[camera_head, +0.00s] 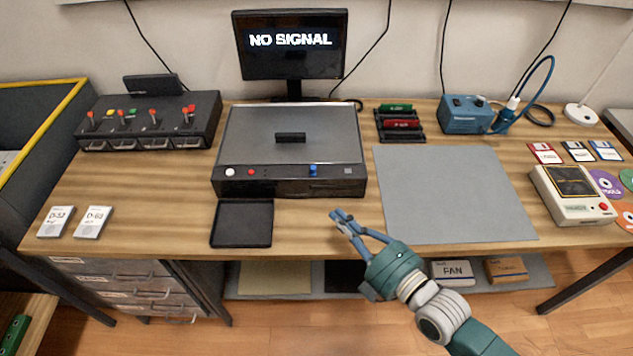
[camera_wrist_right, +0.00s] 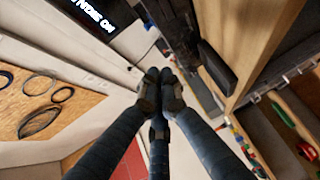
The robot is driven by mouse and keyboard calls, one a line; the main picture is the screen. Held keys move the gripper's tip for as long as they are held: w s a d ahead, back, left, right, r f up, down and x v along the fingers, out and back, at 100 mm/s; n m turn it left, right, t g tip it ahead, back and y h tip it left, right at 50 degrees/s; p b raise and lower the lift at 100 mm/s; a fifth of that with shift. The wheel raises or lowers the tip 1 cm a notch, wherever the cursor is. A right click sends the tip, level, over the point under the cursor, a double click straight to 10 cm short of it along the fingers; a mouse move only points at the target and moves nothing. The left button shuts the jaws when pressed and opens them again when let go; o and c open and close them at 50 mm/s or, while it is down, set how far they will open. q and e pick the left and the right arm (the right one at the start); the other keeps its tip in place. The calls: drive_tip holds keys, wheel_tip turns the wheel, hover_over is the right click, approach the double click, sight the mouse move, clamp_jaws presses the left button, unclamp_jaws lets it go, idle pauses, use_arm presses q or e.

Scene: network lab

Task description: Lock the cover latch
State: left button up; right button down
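A black case (camera_head: 232,185) stands at the middle of the desk with its grey cover (camera_head: 250,135) lying shut on top. A dark handle (camera_head: 290,138) is on the cover. On the case's front face are a white button (camera_head: 230,172), a red button (camera_head: 251,172) and a small blue piece (camera_head: 312,170) that looks like the latch. My right gripper (camera_head: 340,217) is in front of the case, below and right of the blue piece and apart from it. In the wrist view its fingertips (camera_wrist_right: 160,88) meet with nothing visible between them. My left gripper is not seen.
A black tray (camera_head: 242,222) lies in front of the case. A grey mat (camera_head: 455,195) is to the right. A monitor (camera_head: 290,45) stands behind; a lever panel (camera_head: 150,120) is at left. A handheld device (camera_head: 572,194) and floppy disks (camera_head: 545,153) are at far right.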

sight(313, 168)
drive_tip(key=w+d+b+x, duration=0.1)
drive_tip(key=b+x, duration=0.5)
drive_tip(key=x, duration=0.7)
drive_tip(key=shift+w+d, duration=0.25)
drive_tip(key=shift+d, duration=0.4)
drive_tip(key=shift+f, duration=0.1)
